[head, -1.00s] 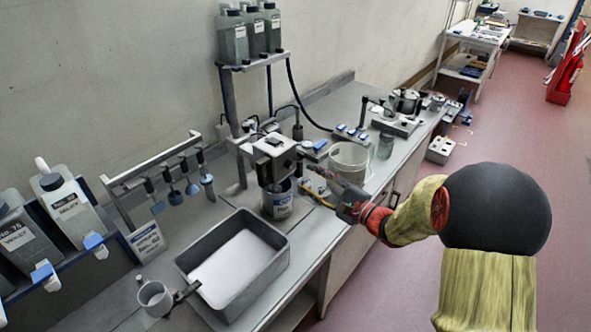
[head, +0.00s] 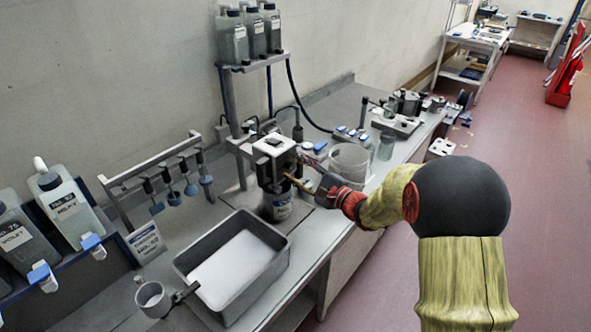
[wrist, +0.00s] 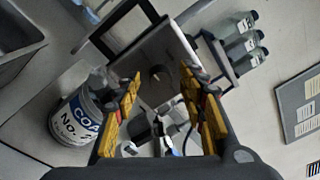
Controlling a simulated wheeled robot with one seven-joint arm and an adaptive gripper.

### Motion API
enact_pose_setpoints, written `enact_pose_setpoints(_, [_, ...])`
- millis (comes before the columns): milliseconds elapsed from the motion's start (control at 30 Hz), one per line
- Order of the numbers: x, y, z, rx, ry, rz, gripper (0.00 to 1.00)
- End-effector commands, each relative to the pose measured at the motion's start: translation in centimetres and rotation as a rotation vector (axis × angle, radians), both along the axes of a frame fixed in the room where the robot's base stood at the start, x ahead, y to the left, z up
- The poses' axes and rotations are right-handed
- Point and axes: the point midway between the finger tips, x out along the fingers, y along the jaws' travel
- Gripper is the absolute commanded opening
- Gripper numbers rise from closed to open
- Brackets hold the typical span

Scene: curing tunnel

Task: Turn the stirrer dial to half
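My gripper (head: 296,170) is at the stirrer's right side in the head view. In the wrist view my gripper (wrist: 160,80) is open, its yellow-padded fingers on either side of the dial. The dial appears between them, not gripped. Its scale marks are too small to read.
A grey tray (head: 192,283) with white contents lies in front of the stirrer, and a clear bucket (head: 349,160) stands to its right. Bottles (head: 250,35) sit on a shelf above. The can also shows in the wrist view (wrist: 72,122).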

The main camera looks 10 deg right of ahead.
Motion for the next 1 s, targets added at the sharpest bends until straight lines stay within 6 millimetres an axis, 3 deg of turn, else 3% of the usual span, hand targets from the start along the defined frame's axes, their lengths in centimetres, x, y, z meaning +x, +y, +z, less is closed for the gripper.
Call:
enact_pose_setpoints(700, [-0.04, 0.01, -0.03, 0.0, 0.001, 0.001, 0.0])
enact_pose_setpoints(1000, [-0.05, 0.01, 0.0, 0.017, 0.014, 0.001, 0.0])
